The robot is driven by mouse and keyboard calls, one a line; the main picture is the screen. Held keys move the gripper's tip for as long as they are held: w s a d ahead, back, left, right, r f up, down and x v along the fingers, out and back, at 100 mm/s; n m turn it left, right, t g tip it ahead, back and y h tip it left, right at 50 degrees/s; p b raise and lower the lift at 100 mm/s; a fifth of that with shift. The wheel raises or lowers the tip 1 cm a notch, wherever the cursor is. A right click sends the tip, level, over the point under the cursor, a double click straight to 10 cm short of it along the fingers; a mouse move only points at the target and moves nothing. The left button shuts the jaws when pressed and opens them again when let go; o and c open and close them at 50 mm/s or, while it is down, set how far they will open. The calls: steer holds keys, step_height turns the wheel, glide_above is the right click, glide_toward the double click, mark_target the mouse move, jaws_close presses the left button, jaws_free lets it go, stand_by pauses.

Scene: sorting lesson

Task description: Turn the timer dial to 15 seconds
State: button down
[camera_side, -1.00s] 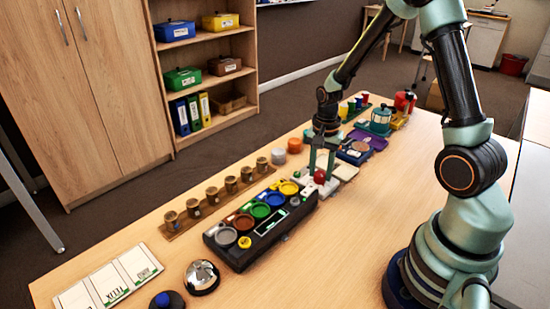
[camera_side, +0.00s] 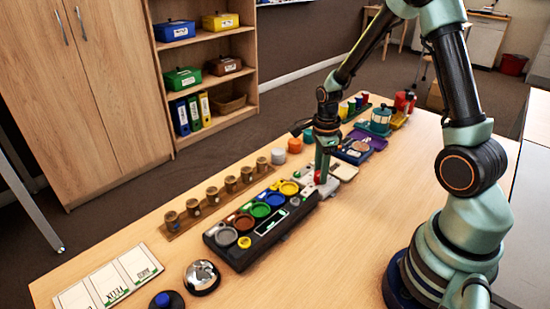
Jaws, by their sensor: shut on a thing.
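A red round knob (camera_side: 317,176) sits on a small pale base (camera_side: 329,187) at the far right end of the black tray. I take it to be the timer dial; its markings are too small to read. My gripper (camera_side: 321,178) points straight down over it, shut on the red knob. The fingers show nearly edge-on and hide part of the knob, so the dial's setting cannot be told.
The black tray (camera_side: 228,252) with several coloured round wells lies just left of the gripper. A wooden strip with several small brown cups (camera_side: 212,195) runs behind it. A white tray (camera_side: 345,172) and a purple tray (camera_side: 376,143) stand close on the right.

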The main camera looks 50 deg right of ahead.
steer(key=shift+m, duration=0.8)
steer(key=shift+r, duration=0.1)
steer(key=shift+c, duration=2.2)
jaws_free()
step_height(320, 180, up, 12)
